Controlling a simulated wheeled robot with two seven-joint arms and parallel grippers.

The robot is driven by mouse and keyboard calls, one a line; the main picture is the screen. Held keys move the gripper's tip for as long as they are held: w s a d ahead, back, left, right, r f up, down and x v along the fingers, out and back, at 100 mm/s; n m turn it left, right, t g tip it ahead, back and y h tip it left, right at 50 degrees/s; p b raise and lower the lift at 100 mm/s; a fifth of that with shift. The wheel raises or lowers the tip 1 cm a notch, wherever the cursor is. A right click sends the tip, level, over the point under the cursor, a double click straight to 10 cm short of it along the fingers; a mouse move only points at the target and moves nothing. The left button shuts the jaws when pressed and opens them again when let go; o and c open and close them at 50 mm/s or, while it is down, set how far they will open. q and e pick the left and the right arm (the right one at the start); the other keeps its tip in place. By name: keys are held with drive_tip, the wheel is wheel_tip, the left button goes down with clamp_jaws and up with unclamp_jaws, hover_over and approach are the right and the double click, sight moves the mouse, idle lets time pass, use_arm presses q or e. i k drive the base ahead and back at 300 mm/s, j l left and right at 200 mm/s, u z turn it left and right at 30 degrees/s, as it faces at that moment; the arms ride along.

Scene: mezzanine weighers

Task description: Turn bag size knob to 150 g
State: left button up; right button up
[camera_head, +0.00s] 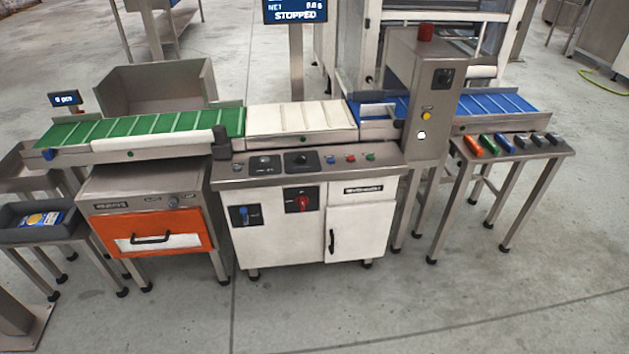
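The white control cabinet (277,243) stands in the middle, with a sloped grey panel along its top front. Two black dial plates with knobs sit on that panel, a left one (264,164) and a right one (301,161). Their labels and settings are too small to read, so I cannot tell which is the bag size knob. On the cabinet front are a blue rotary handle (244,215) and a red rotary switch (303,202), each on a black plate. Neither of my grippers is in view.
Small red, blue and green buttons (351,158) sit right of the dials. Green (140,131) and blue (490,105) conveyors flank a white belt (300,118). An orange drawer (152,238) is at left. A display (295,13) reads STOPPED. The floor (330,315) in front is clear.

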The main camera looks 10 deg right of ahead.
sight(301, 159)
drive_tip(key=i+j+z, duration=0.25)
drive_tip(key=i+z, duration=0.15)
drive_tip(key=i, duration=0.15)
drive_tip(key=i+j+z, duration=0.75)
drive_tip(key=i+j, duration=0.2)
drive_tip(key=j, duration=0.1)
